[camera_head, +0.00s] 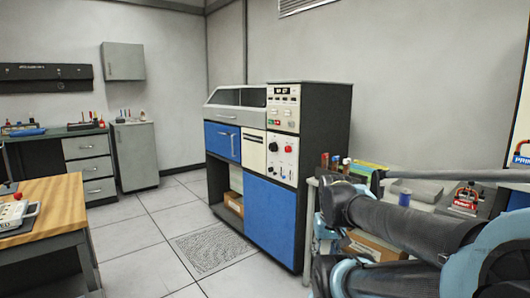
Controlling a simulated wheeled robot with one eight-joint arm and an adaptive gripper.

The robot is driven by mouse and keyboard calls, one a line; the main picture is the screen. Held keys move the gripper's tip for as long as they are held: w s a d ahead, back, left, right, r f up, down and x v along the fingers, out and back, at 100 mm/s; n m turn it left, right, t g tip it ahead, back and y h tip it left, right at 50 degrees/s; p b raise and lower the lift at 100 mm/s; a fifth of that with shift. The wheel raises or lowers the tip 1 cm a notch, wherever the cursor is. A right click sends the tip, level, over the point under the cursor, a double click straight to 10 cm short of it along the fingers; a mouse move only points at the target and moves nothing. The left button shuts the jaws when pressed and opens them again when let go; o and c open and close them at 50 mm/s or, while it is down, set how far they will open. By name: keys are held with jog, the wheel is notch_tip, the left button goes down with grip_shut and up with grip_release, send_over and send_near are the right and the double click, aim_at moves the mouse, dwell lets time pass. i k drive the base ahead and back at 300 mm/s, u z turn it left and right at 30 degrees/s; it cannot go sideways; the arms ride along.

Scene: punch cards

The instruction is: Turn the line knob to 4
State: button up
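A blue, cream and black machine (270,205) stands against the wall in the middle of the view. Its upper right carries a white control panel (284,165) with a dark knob (273,146) and a red knob (288,149). The labels and pointer settings are too small to read, so I cannot tell which is the line knob or where it points. Above is another cream panel (284,108) with a small dark display and coloured buttons. My arm lies folded at the lower right, well apart from the panel. My gripper does not show.
A wooden-topped table (60,200) stands at the left front. A cluttered side table (311,215) is at the right of the machine, partly behind my arm. Drawers (90,168) and a grey cabinet (136,155) stand at the back left. The tiled floor (140,240) before the machine is clear.

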aim_at(273, 147)
jog(key=u, duration=0.65)
jog(key=i, duration=1)
